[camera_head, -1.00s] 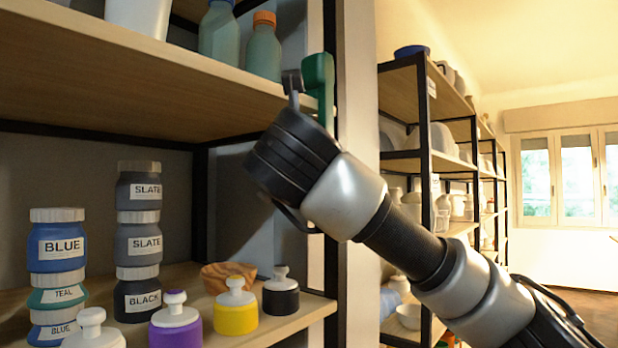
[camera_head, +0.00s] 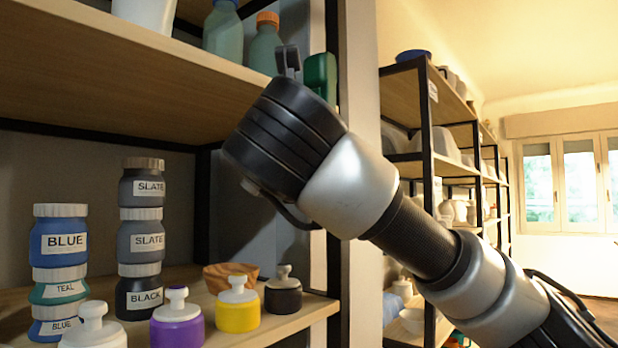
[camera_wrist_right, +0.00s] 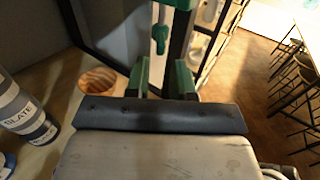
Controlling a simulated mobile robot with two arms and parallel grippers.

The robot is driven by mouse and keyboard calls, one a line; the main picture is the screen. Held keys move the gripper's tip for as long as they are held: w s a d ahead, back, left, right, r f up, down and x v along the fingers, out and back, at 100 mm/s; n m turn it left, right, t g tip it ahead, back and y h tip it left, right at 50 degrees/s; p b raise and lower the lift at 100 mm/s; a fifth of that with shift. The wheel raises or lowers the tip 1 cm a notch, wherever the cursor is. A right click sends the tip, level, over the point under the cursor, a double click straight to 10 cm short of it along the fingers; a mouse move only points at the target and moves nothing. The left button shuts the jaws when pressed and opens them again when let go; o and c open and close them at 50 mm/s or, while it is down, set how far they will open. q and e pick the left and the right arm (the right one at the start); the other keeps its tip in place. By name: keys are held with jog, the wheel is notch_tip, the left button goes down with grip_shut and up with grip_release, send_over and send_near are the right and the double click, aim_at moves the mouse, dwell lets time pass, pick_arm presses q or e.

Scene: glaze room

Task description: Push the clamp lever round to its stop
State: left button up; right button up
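In the right wrist view a green lever with a rounded end (camera_wrist_right: 160,38) hangs from the clamp, just beyond my fingertips. My right gripper (camera_wrist_right: 161,72) has its two fingers apart with a gap between them and nothing held. My left gripper is out of view.
Bottles, one with an orange cap (camera_head: 264,45), stand on the upper shelf (camera_head: 120,75) close left of the fingers. Below are stacked labelled jars (camera_head: 140,240), knob-lidded pots (camera_head: 238,308) and a wooden bowl (camera_head: 228,274). An aisle with stools (camera_wrist_right: 300,75) lies right.

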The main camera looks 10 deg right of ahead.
jog(key=b+v, duration=0.1)
jog(key=v, duration=0.4)
jog(key=shift+s+a, duration=0.1)
jog(key=shift+s, duration=0.1)
jog(key=shift+f, duration=0.1)
